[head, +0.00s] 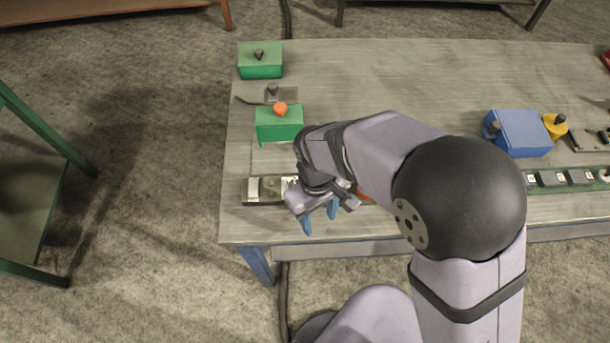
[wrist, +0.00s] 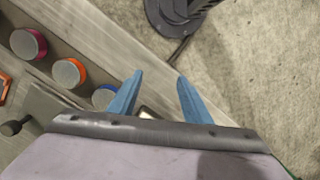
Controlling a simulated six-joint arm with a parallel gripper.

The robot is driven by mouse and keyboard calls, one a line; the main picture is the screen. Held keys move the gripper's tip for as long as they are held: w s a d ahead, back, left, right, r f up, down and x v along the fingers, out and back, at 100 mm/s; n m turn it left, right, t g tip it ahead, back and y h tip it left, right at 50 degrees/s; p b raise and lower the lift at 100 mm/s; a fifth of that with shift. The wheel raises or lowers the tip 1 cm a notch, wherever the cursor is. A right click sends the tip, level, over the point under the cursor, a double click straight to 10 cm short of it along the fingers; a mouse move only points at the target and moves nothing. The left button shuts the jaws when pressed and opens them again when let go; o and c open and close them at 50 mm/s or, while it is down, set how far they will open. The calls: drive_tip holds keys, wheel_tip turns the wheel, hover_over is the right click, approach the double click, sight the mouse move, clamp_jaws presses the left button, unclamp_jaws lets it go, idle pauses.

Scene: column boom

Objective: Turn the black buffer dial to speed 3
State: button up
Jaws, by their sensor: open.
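My gripper (head: 320,217) is open and empty, its blue fingers over the front edge of the table. In the wrist view its spread fingertips (wrist: 159,76) have floor and table edge behind them. A green box (head: 262,68) at the back left of the table carries a small black knob (head: 259,54). A grey plate with a dark knob (head: 272,90) lies in front of it. In the wrist view a dark knob (wrist: 12,128) sits at lower left, away from the fingers. I cannot tell which of these is the buffer dial, and no speed marks are readable.
A green box with an orange knob (head: 280,108) stands behind my wrist. Dials with pink (wrist: 29,43), orange (wrist: 69,72) and blue (wrist: 105,94) rims line a strip near the fingers. A blue box (head: 522,132) stands at right. The table's back middle is clear.

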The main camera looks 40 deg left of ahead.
sight(295, 182)
drive_tip(key=a+n, duration=0.1)
drive_tip(key=a, duration=0.1)
drive_tip(key=w+a+r+n, duration=0.1)
drive_tip(key=a, duration=0.1)
drive_tip(key=a+r+y, duration=0.1)
drive_tip(key=a, duration=0.2)
drive_tip(key=shift+w+n, duration=0.4)
drive_tip(key=a+r+n, duration=0.1)
drive_tip(key=w+a+r+n, duration=0.1)
drive_tip(key=a+r, duration=0.1)
drive_tip(key=w+a+r+n+y, duration=0.1)
drive_tip(key=a, duration=0.1)
drive_tip(key=shift+r+n+t, duration=0.2)
drive_tip(key=shift+n+t, duration=0.2)
drive_tip(key=shift+d+r+n, duration=0.15)
drive_tip(key=shift+r+n, duration=0.1)
drive_tip(key=shift+n, duration=0.55)
drive_tip(key=shift+s+d+n, duration=0.2)
drive_tip(key=shift+d+n, duration=0.15)
drive_tip(key=shift+n, duration=0.35)
drive_tip(key=shift+d+n+h, duration=0.15)
drive_tip(key=shift+n+h, duration=0.15)
drive_tip(key=shift+n, duration=0.8)
drive_tip(key=shift+f+p, duration=1.2)
drive_tip(key=shift+f, duration=2.5)
drive_tip(key=shift+c, duration=0.5)
drive_tip(key=c, duration=0.9)
